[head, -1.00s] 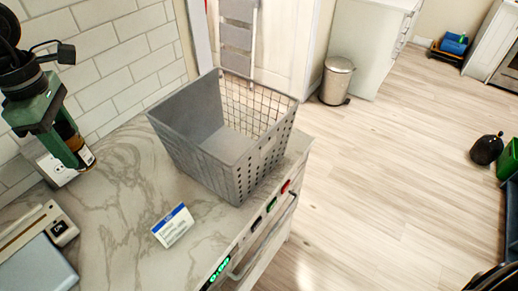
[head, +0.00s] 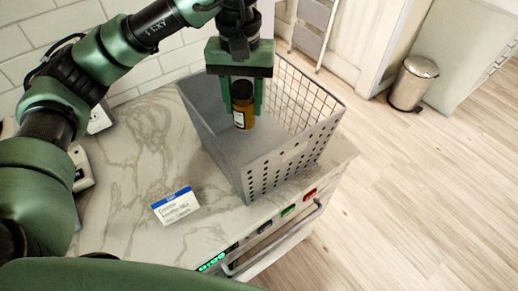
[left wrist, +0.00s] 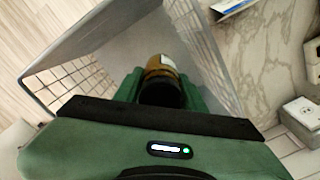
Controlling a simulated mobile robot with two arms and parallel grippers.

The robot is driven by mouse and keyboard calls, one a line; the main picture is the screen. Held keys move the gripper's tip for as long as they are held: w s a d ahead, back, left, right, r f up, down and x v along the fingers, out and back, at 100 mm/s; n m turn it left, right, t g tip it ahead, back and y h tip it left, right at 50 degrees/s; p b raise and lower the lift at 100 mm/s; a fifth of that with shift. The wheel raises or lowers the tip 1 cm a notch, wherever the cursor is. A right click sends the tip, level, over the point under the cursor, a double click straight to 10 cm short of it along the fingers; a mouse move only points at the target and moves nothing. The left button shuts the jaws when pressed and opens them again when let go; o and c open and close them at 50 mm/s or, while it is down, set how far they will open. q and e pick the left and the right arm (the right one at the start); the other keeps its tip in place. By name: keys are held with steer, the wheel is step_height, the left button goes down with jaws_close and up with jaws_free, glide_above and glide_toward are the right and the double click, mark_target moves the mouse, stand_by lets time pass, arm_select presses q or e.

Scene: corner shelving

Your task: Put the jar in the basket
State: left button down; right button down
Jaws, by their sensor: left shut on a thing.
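The jar (head: 243,106) is amber with a dark lid and a white label. My left gripper (head: 243,98) is shut on it and holds it upright, pointing down, over the opening of the grey basket (head: 290,150). In the left wrist view the jar (left wrist: 166,68) sits between the green fingers, with the basket's walls (left wrist: 115,30) around it. I cannot tell exactly how deep the jar is inside the basket. The basket stands on the marble counter near its front edge. My right gripper is not in view.
A white and blue card (head: 175,206) stands on the marble counter (head: 140,150) left of the basket. The counter front has buttons and a handle (head: 275,238). A metal bin (head: 413,83) stands on the floor at the right.

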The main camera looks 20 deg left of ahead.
arm_select(q)
step_height(320, 180, down, 18)
steer(key=p, duration=0.4)
steer(key=shift+s+r, duration=0.15)
steer(key=shift+f+b, duration=0.3)
steer(key=c, duration=0.8)
jaws_free()
steer(key=shift+r, duration=0.1)
steer(key=shift+c, duration=0.2)
